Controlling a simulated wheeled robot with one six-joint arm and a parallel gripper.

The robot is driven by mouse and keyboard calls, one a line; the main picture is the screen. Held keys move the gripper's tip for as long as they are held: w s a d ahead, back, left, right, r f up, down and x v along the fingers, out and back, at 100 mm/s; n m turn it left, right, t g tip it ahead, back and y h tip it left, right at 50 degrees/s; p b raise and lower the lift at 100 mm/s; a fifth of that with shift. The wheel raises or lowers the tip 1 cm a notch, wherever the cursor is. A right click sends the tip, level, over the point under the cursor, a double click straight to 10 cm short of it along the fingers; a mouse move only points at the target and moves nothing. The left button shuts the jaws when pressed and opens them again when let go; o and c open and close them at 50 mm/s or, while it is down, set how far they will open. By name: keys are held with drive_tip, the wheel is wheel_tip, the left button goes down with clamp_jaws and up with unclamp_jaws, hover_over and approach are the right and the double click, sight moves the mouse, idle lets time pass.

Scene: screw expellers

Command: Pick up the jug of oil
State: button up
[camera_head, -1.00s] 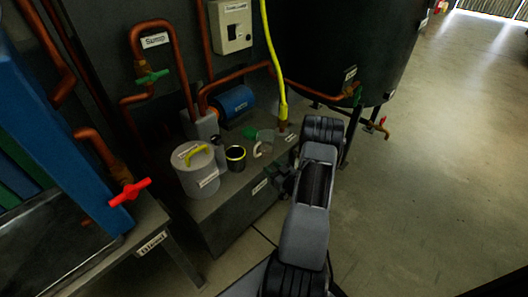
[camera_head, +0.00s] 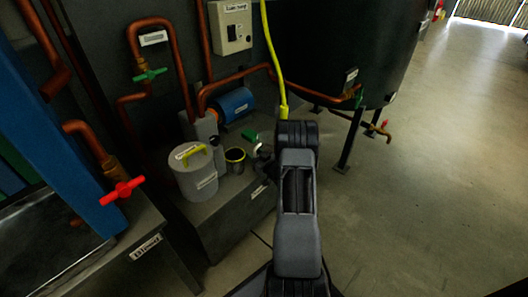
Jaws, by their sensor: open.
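The oil inside is too dark and small to make out. My arm reaches up from the bottom of the picture.
A blue motor (camera_head: 236,104), copper pipes and a yellow hose (camera_head: 274,57) lie behind. A dark tank (camera_head: 340,45) stands right; floor there is clear.

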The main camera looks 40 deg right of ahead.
clamp_jaws()
idle(0.4)
